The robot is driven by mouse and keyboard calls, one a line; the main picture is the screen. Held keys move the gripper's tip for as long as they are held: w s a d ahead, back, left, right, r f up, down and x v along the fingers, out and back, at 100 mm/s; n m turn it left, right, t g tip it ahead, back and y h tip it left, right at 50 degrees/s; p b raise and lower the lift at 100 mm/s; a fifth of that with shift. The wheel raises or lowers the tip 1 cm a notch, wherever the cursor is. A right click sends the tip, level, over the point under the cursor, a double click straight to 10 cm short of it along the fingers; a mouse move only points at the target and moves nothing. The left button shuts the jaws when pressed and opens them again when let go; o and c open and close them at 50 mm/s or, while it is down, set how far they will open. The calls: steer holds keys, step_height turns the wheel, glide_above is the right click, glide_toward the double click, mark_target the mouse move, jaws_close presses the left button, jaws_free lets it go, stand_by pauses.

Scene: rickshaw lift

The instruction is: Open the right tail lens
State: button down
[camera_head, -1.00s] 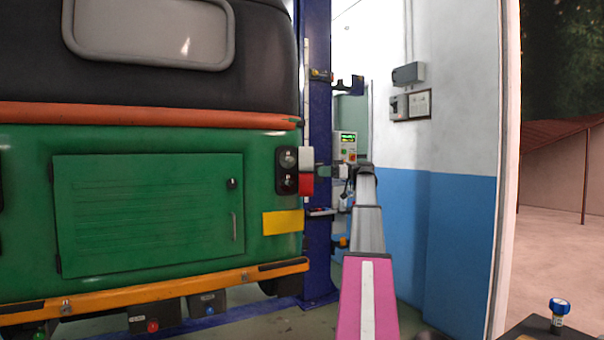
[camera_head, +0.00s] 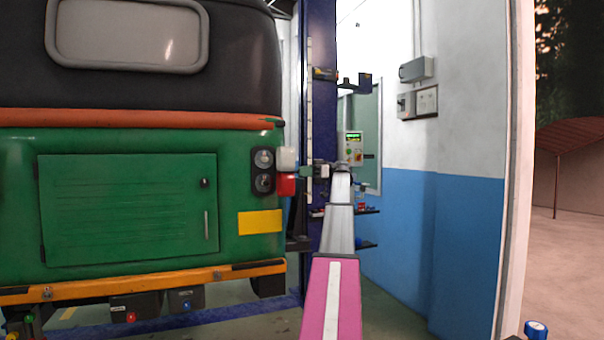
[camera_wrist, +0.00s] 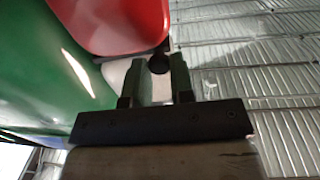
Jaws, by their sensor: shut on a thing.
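The right tail lens (camera_head: 286,184), red below and white above, stands out to the right of its black lamp housing (camera_head: 263,171) on the green rickshaw's rear corner. Two round bulbs show uncovered in the housing. My gripper (camera_head: 306,171) is at the lens's outer right edge. In the wrist view the red part of the lens (camera_wrist: 112,24) is at the top, with a pale part below it. There my gripper (camera_wrist: 157,80) has its fingers around a small dark round knob at the lens edge. The exact contact is partly hidden by the fingers.
The rickshaw's green rear panel (camera_head: 130,208) and orange bumper (camera_head: 150,278) fill the left. A blue lift post (camera_head: 322,120) stands close behind my gripper. A control box (camera_head: 353,147) is beyond it. A blue and white wall (camera_head: 455,230) is at right.

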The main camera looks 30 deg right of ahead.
steer(key=c, duration=1)
jaws_free()
steer(key=a+r, duration=1.1)
steer(key=shift+w+a, duration=0.3)
steer(key=shift+a, duration=0.1)
